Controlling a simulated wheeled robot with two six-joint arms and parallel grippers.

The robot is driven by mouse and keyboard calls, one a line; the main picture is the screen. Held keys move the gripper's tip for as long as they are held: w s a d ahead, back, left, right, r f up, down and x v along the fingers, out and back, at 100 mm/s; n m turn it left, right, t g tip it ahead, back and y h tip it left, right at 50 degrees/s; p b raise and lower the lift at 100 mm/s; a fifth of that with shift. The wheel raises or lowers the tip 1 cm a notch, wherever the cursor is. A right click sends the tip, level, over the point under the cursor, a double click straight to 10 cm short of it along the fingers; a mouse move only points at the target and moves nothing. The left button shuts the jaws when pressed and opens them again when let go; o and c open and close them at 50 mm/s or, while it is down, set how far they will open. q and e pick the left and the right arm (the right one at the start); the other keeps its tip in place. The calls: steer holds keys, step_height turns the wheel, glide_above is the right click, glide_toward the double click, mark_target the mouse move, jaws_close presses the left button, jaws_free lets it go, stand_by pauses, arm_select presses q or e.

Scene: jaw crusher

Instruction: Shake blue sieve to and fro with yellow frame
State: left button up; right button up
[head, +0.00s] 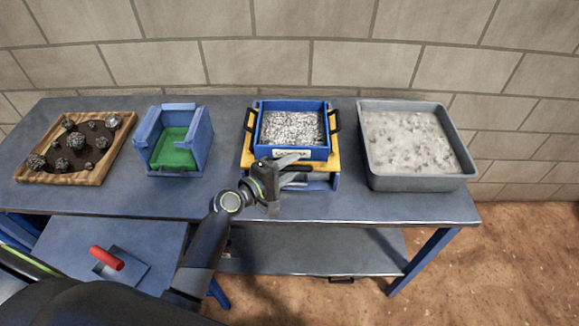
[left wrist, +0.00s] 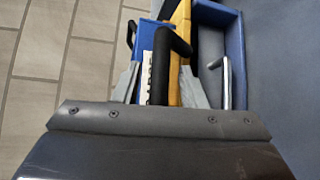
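The blue sieve (head: 291,154) holds grey crushed grains and has black handles on its left and right sides. It sits on the yellow frame (head: 247,153), which rests over a blue base. My left gripper (head: 291,171) is in front of them. In the left wrist view its two grey fingers (left wrist: 158,86) are spread apart. A black handle (left wrist: 174,42) by the yellow frame (left wrist: 181,12) lies between them, with a gap to each finger. The sieve's blue side and white label show beside the left finger. My right gripper is not in view.
A wooden tray of dark rocks (head: 22,174) and a blue box with a green inside (head: 200,140) stand at the left of the table. A grey tub (head: 417,184) of pale material is at the right. A red-handled tool (head: 107,257) lies on the lower surface.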

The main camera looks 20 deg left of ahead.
arm_select(q)
jaws_close()
steer(key=shift+w+a+b, duration=0.2)
steer(key=shift+w, duration=0.5)
steer(key=shift+w+a+b, duration=0.2)
steer(key=shift+w, duration=0.5)
jaws_free()
steer(key=shift+s, duration=0.1)
steer(key=b+v, duration=0.2)
steer(key=v, duration=1.5)
steer(key=shift+s+b, duration=0.15)
steer(key=shift+b, duration=0.15)
